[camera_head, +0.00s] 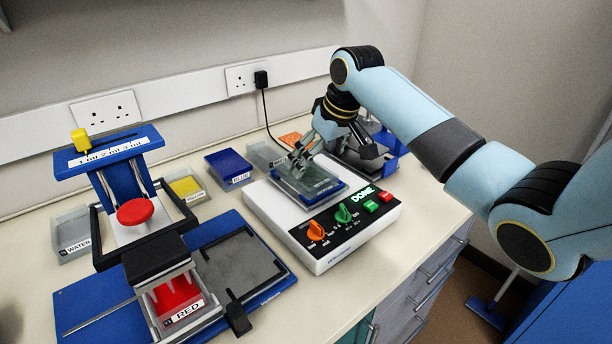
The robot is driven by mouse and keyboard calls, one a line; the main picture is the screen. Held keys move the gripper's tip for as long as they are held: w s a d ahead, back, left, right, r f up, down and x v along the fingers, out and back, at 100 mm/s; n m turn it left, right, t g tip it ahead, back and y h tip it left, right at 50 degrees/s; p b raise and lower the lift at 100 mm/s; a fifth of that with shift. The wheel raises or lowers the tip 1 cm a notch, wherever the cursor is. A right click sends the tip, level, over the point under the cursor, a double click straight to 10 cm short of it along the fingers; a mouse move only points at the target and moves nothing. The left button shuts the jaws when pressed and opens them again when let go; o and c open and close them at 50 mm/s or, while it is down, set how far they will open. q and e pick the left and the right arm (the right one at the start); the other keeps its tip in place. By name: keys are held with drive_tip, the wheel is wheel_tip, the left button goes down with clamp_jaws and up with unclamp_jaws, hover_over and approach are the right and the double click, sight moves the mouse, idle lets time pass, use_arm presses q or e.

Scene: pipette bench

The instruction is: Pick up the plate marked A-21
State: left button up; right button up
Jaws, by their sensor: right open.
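A clear plate (314,187) sits in the blue-edged holder on top of the white shaker machine (275,213). I cannot read an A-21 mark on it. My right gripper (299,163) comes down from the upper right, open, with its fingers at the plate's back edge. I cannot tell whether they touch the plate. The fingers hide part of that edge. My left gripper is out of view.
The shaker's front has orange and green knobs, buttons and a lit DONE sign (363,192). A blue pipetting stand (110,151) with a RED trough (181,305) stands left. A grey device (364,158) stands behind the gripper.

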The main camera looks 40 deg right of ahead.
sight(309, 172)
drive_tip(key=shift+w+a+f, duration=0.15)
drive_tip(key=shift+w+f, duration=0.2)
drive_tip(key=shift+f, duration=0.3)
drive_tip(key=x, duration=0.4)
drive_tip(key=shift+w+a+p, duration=0.1)
drive_tip(key=shift+w+p, duration=0.15)
drive_tip(key=shift+p, duration=0.15)
drive_tip(key=shift+s, duration=0.1)
drive_tip(key=shift+c, duration=0.4)
drive_tip(key=c, duration=1.5)
drive_tip(key=shift+r, duration=0.1)
